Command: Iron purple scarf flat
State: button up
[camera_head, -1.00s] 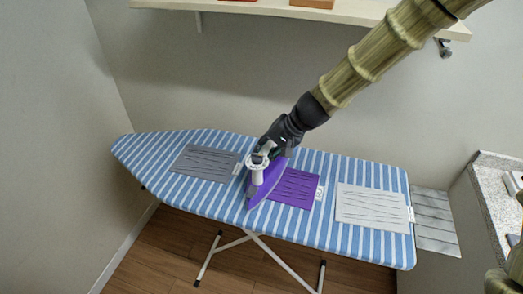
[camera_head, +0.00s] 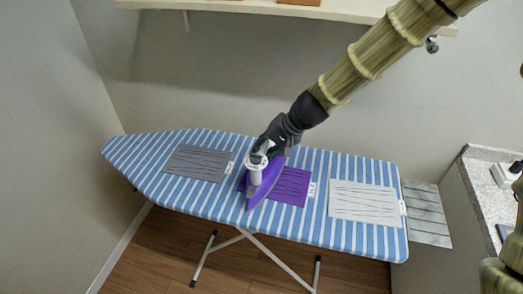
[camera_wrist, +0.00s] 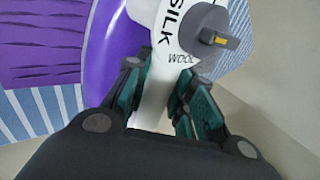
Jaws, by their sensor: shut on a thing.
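The purple scarf (camera_head: 290,187) lies on the middle of the striped ironing board, with dark wrinkle lines on it. In the wrist view the purple scarf (camera_wrist: 35,38) is at the upper left. The iron (camera_head: 266,183), purple with a white handle and dial, stands over the scarf's left part and hides some of it. I cannot tell whether its sole touches the cloth. My gripper (camera_head: 269,147) is above the iron. In the wrist view my gripper (camera_wrist: 158,85) is shut on the iron's white handle (camera_wrist: 150,105), its fingers on both sides.
The ironing board (camera_head: 150,158) also bears a dark grey wrinkled cloth (camera_head: 197,163) to the left and a light grey wrinkled cloth (camera_head: 362,202) to the right. A wall shelf (camera_head: 330,10) runs above. A counter (camera_head: 480,170) stands at the right.

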jog(key=shift+s+d, duration=0.25)
jog(key=shift+d, duration=0.45)
jog(key=shift+s+d, duration=0.25)
jog(key=shift+d, duration=0.55)
jog(key=shift+s+d+p, duration=0.25)
jog(key=shift+s+d, duration=0.05)
jog(key=shift+d, duration=0.45)
jog(key=shift+s+d+p, duration=0.2)
jog(key=shift+s+d, duration=0.05)
jog(key=shift+d, duration=0.6)
jog(key=shift+s+d+p, duration=0.2)
jog(key=shift+s+d, duration=0.05)
jog(key=shift+d, duration=0.45)
jog(key=shift+s+d+p, duration=0.2)
jog(key=shift+s+d, duration=0.05)
jog(key=shift+d, duration=0.4)
jog(key=shift+d+r, duration=0.1)
jog(key=shift+s+d+p, duration=0.2)
jog(key=shift+s+d, duration=0.15)
jog(key=shift+d, duration=0.4)
jog(key=shift+s+d+p, duration=0.2)
jog(key=shift+s+d, duration=0.1)
jog(key=shift+d, duration=0.45)
jog(key=shift+a, duration=0.1)
